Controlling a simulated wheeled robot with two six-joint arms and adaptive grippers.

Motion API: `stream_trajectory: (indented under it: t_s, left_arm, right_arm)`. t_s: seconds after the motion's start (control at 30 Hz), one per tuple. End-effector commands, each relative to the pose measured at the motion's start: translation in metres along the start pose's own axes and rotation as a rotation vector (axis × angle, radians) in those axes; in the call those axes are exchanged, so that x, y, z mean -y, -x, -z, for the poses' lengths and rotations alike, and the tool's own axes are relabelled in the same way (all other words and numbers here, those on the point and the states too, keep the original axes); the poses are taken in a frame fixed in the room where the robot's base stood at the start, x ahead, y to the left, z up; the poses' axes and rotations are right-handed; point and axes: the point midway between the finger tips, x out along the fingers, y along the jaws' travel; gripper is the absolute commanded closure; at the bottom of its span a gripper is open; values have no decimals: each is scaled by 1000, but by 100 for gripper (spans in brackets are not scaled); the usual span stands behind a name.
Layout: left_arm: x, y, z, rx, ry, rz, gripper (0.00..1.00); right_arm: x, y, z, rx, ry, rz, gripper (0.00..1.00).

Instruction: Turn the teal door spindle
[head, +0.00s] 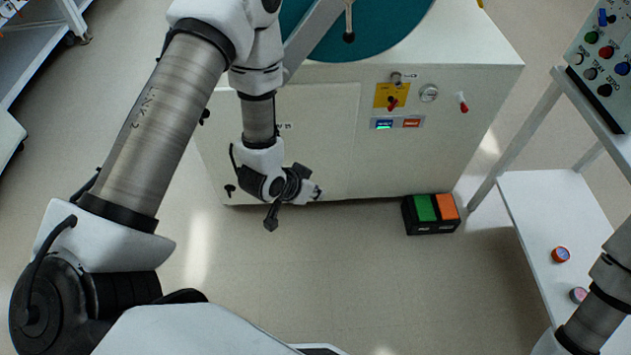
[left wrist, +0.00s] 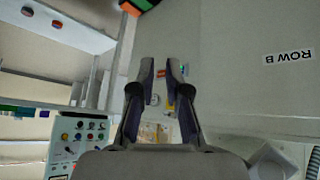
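The round teal door (head: 385,25) shows at the top of the head view, cut off by the frame edge. A thin rod with a dark knob (head: 348,37) hangs in front of it. I cannot make out the spindle clearly. My left gripper (head: 312,192) is low in front of the white cabinet, well below the door and apart from it. In the left wrist view the left gripper's fingers (left wrist: 161,68) stand apart with nothing between them. My right gripper is out of view; only part of my right arm shows at the lower right.
The cabinet front (head: 310,130) carries a yellow-backed red switch (head: 392,95) and lit buttons. A green-and-orange pedal box (head: 432,213) sits on the floor. A white shelf (head: 545,215) and button panel (head: 605,60) stand at right. Floor left of the cabinet is clear.

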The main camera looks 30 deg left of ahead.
Motion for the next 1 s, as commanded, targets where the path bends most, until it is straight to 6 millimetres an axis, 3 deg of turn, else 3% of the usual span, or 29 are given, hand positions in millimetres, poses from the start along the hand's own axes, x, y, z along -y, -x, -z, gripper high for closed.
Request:
stream_trajectory:
  t_s: [0.17, 0.27, 0.37, 0.43, 0.57, 0.6, 0.7, 0.83, 1.0]
  left_arm:
    - [0, 0, 0, -1, 5, 0, 100]
    - [0, 0, 4, -19, 94, 0, 100]
    - [-1, 2, 26, -123, 330, -23, 100]
    - [1, 10, 52, -244, 579, -81, 100]
    - [24, 61, 127, -528, 1101, -307, 100]
    - [36, 86, 152, -618, 1242, -402, 100]
    - [69, 150, 200, -815, 1458, -604, 100]
    - [94, 184, 220, -915, 1502, -638, 100]
    - [96, 180, 232, -921, 1493, -641, 100]
  right_arm:
    - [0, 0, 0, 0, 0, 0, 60]
    - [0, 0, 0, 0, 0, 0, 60]
    - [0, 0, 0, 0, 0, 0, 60]
    - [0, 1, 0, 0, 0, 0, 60]
    - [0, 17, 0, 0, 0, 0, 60]
    - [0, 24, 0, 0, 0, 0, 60]
    - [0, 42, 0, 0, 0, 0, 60]
    - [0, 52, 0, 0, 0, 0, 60]
    - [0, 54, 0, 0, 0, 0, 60]
